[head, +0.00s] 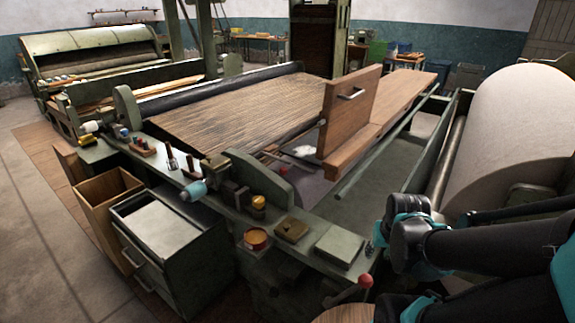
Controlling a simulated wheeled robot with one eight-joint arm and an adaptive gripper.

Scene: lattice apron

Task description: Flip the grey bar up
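A long thin grey bar (388,146) slants across the frame, beside the wooden plank and above the open channel of the machine. Its near end is at the middle of the frame and its far end near the upper right. A smaller grey bar-shaped handle (351,94) is fixed on the face of an upright wooden panel (349,112). I cannot tell for certain which is the bar named in the task. My black and teal arm shows at the lower right, in front of the machine and apart from both bars. My gripper fingers do not show.
The machine bed (230,115) fills the middle. A large pale roll (515,125) stands at the right. A red-knobbed lever (365,281), tins and small tools line the near ledge. A drawer cabinet (175,245) stands front left. Bare floor (35,220) lies far left.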

